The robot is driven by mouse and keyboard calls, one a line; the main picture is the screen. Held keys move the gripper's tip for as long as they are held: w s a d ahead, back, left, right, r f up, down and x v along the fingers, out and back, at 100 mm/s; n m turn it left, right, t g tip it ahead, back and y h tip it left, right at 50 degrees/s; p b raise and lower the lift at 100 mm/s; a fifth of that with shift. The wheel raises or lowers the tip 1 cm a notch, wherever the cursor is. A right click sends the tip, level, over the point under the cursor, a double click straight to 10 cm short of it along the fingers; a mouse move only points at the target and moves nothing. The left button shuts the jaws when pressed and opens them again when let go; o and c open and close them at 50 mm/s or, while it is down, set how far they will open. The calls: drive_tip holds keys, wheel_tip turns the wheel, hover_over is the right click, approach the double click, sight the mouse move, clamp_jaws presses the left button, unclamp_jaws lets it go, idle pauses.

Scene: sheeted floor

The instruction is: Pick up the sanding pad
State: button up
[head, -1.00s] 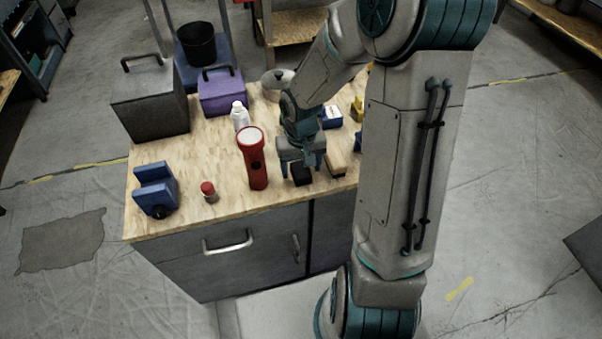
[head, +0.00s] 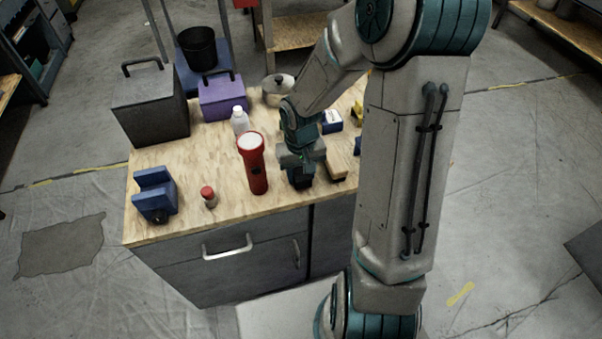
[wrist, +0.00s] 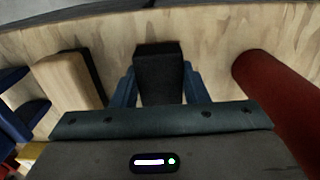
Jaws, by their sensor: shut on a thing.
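The black block (wrist: 158,68), which looks like the sanding pad, stands between the two blue fingers of my gripper (wrist: 160,92) in the wrist view. My gripper is shut on it, with a finger on each side. In the head view my gripper (head: 302,178) is low at the front of the wooden worktop, and only a small dark part of the block (head: 303,184) shows under it. The block appears to be at worktop level; I cannot tell whether it touches the top.
A red flashlight (head: 256,170) stands close on the left of my gripper. A tan block with a dark layer (head: 337,170) lies close on the right. Boxes stand behind.

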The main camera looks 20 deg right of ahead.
sight(301, 170)
drive_tip(key=r, duration=0.4)
drive_tip(key=shift+w+d+p, duration=0.15)
drive_tip(key=shift+w+p, duration=0.2)
drive_tip(key=shift+p, duration=0.05)
drive_tip(key=w+d+r, duration=0.4)
drive_tip(key=w+r, duration=0.2)
drive_tip(key=w, duration=0.4)
drive_tip(key=shift+r+p, duration=0.2)
drive_tip(key=shift+p, duration=0.1)
drive_tip(key=shift+w, duration=0.1)
